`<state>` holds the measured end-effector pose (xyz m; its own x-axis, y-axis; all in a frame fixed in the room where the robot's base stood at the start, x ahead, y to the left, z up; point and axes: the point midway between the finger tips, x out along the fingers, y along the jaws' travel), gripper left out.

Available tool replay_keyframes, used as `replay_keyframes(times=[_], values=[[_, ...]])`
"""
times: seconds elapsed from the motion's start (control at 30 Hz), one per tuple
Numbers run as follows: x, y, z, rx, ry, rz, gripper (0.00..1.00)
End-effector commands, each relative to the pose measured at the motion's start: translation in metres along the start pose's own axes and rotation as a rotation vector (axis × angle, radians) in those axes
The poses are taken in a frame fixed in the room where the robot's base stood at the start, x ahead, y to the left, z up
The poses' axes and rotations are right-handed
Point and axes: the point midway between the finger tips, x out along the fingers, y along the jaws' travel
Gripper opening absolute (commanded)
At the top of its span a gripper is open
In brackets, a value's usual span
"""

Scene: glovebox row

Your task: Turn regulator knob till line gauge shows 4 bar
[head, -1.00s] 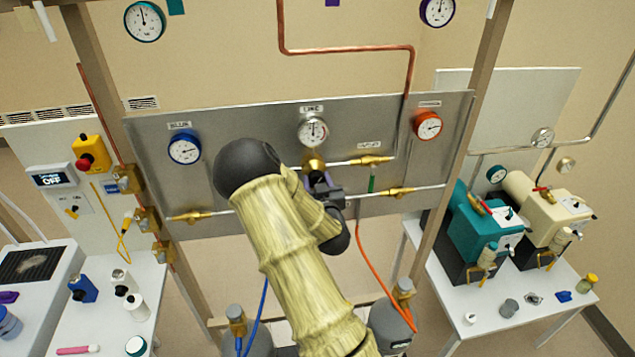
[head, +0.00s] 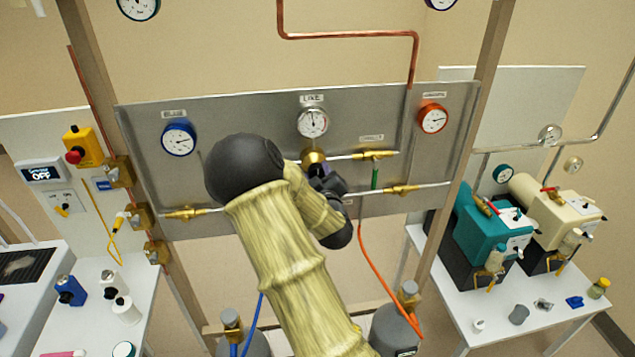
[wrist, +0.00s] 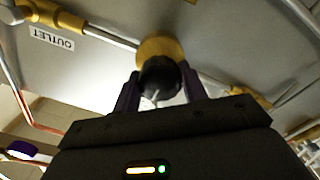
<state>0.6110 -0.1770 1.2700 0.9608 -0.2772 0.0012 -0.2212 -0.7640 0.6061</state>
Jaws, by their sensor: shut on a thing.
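The line gauge (head: 312,122) is a white dial with a grey rim, under a LINE label at the middle of the metal panel. Its needle points roughly upward; the scale is too small to read. Below it is the brass regulator body (head: 313,157), which also shows in the wrist view (wrist: 158,50). The black regulator knob (wrist: 160,76) sticks out from the brass body toward my gripper. My gripper (wrist: 160,94) is shut on the knob, one dark finger on each side. In the head view my arm and gripper (head: 322,176) mostly hide the knob.
A blue gauge (head: 179,138) is left and an orange-red gauge (head: 432,118) right on the same panel. Brass valves (head: 400,190) and pipes lie close to my gripper. An OUTLET label (wrist: 52,39) shows in the wrist view. Gas cylinders (head: 396,328) stand below the panel.

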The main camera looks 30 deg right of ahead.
Motion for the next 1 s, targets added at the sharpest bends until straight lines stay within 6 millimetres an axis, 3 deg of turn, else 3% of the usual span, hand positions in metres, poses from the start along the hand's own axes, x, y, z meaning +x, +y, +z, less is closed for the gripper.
replay_keyframes(times=[0.6,0.63,0.73,1.0], values=[[0.0001,-0.0015,-0.0002,-0.071,-0.001,-0.004,0.20],[0.0001,-0.0015,-0.0002,-0.070,-0.001,-0.004,0.46],[0.0001,-0.0013,-0.0002,-0.070,0.000,-0.004,0.64],[0.0000,-0.0006,-0.0003,-0.070,0.000,-0.002,0.64]])
